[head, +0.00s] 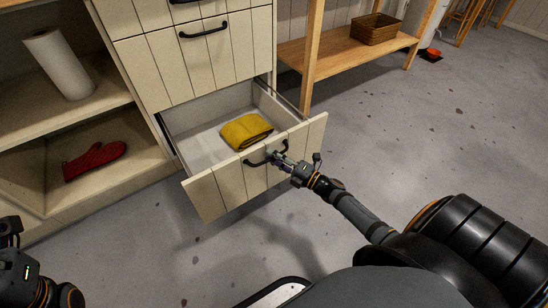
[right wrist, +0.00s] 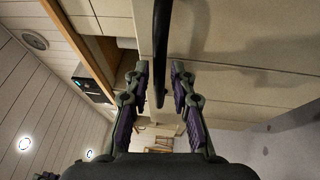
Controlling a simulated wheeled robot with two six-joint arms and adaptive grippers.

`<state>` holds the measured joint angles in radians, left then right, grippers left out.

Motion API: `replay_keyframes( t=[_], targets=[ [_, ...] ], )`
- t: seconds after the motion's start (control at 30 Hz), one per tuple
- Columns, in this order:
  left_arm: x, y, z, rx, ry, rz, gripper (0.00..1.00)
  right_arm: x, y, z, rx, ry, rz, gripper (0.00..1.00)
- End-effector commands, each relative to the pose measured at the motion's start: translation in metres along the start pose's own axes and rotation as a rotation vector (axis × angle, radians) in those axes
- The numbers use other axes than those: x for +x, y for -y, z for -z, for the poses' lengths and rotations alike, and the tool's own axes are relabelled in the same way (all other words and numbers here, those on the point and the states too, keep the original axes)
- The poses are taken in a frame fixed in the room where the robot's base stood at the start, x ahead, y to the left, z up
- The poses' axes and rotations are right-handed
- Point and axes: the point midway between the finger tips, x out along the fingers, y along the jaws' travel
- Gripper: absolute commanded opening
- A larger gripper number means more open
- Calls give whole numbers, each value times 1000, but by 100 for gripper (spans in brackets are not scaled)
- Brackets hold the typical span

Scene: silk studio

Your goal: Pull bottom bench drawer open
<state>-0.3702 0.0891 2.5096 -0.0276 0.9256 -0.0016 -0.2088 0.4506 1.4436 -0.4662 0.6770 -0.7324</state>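The bottom bench drawer (head: 212,192) stands pulled out well from the cream bench, with its inside showing. A folded yellow cloth (head: 246,131) lies in it. My right gripper (head: 281,158) is at the right part of the drawer's dark handle (head: 257,160). In the right wrist view the handle (right wrist: 161,45) runs between the two fingers of the right gripper (right wrist: 160,84), with a narrow gap showing on each side, so the fingers look partly open around it. My left gripper (head: 10,240) is at the lower left edge, away from the drawer; its fingertips are not clear.
Closed drawers (head: 187,62) sit above the open one. Open shelves at left hold a paper roll (head: 62,66) and a red oven mitt (head: 94,160). A wooden shelf unit (head: 330,62) with a basket (head: 375,28) stands at the back right.

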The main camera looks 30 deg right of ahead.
Motion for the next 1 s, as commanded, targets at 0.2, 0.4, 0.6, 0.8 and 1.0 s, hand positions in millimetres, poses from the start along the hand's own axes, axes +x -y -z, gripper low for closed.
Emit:
replay_keyframes(
  t=[0.2, 0.4, 0.6, 0.8, 1.0],
  targets=[
    [0, 1, 0, 1, 0, 4, 40, 0, 0, 0, -1, -1, -1, 33],
    [0, 1, -1, 1, 3, 5, 40, -8, 1, 0, 0, -2, 2, 33],
    [0, 1, 0, 1, 1, 4, 40, -53, 1, 1, 0, -4, 7, 33],
    [0, 1, 0, 1, 0, 3, 40, -97, 1, 0, 0, -3, 5, 33],
    [0, 0, 0, 1, 0, 3, 40, -118, 0, 0, -1, -1, 0, 33]
  ],
)
